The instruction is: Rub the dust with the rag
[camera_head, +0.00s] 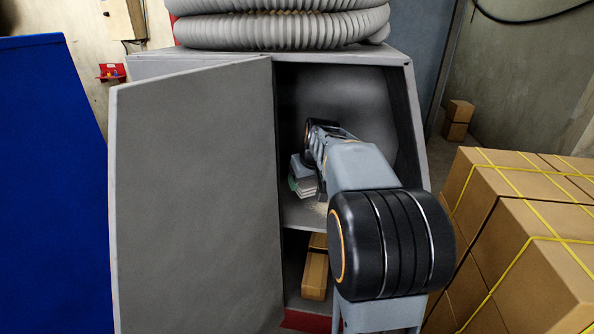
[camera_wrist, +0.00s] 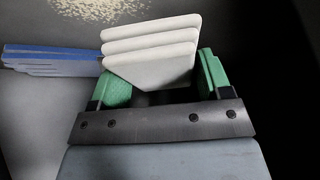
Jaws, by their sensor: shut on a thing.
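A folded white rag (camera_wrist: 150,45) with several layers is between the green fingers of my gripper (camera_wrist: 163,77) in the wrist view. My gripper is shut on it. A pale beige patch of speckled dust (camera_wrist: 103,12) lies on the grey surface beyond the rag, at the top of the wrist view and partly cut off by its edge. In the head view, my arm reaches into the open grey cabinet (camera_head: 408,120). The rag (camera_head: 305,188) shows there left of my arm, and some dust (camera_head: 320,208) shows just below it; my arm hides part of the shelf.
A blue-edged folded stack (camera_wrist: 50,55) lies left of the gripper in the wrist view. The cabinet door (camera_head: 195,200) stands open on the left. A box (camera_head: 315,275) sits in the lower compartment. Strapped cartons (camera_head: 520,230) stand at right, a blue panel (camera_head: 45,180) at left.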

